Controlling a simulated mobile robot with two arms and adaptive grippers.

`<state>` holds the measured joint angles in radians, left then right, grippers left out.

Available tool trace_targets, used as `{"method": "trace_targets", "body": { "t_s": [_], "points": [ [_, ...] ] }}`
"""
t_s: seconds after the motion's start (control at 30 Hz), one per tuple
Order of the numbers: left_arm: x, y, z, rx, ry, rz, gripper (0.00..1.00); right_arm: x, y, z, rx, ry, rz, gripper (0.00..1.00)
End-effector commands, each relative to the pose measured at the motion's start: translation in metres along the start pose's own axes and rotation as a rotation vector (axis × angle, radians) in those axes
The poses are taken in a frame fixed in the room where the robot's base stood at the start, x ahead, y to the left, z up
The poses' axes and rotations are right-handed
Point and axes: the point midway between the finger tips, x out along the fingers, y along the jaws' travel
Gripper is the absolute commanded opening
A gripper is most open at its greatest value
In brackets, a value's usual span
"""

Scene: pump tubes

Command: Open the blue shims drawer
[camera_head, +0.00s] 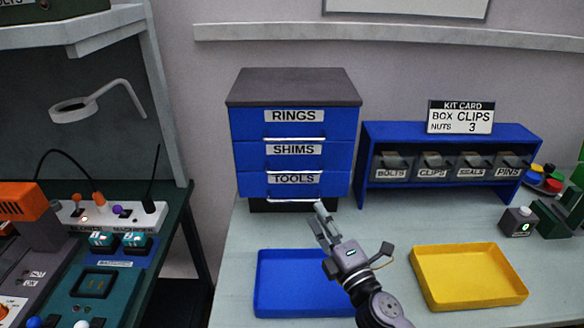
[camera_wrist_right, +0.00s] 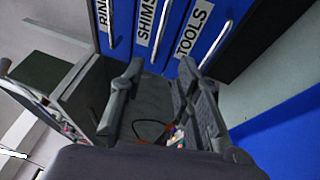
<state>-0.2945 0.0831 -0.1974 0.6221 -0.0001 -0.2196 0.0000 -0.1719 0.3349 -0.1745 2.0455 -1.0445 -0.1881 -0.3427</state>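The blue shims drawer (camera_head: 250,158) is the middle one of three in the cabinet. It looks shut, and its pale bar handle (camera_head: 294,170) runs along its lower edge. In the right wrist view the shims drawer (camera_wrist_right: 146,22) shows turned on its side at the top, with its handle (camera_wrist_right: 161,30). My right gripper (camera_head: 321,220) is in front of and below the cabinet, above the bench near the blue tray. Its two fingers stand apart with nothing between them in the right wrist view (camera_wrist_right: 160,70). My left gripper is in neither view.
The rings drawer (camera_head: 245,124) is above and the tools drawer (camera_head: 252,187) below; both look shut. A blue tray (camera_head: 290,255) and a yellow tray (camera_head: 470,272) lie on the bench. A blue bin rack (camera_head: 450,134) stands right of the cabinet.

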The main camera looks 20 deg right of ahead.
Motion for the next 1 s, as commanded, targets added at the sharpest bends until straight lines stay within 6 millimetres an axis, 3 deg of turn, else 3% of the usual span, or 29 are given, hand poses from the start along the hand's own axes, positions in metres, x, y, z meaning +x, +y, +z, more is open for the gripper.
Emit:
{"method": "trace_targets", "body": {
  "t_s": [0.27,0.6,0.8,1.0],
  "points": [
    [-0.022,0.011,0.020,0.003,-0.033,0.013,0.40,0.063,0.005,0.001,0.002,-0.002,0.003,0.30],
    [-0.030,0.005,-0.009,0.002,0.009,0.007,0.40,0.129,0.002,0.001,0.004,-0.003,0.000,0.30],
    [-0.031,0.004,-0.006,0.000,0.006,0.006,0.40,0.148,0.001,0.001,0.003,-0.002,0.000,0.30],
    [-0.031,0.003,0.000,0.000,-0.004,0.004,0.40,0.152,0.000,0.001,0.004,-0.002,-0.001,0.30]
  ]
}}
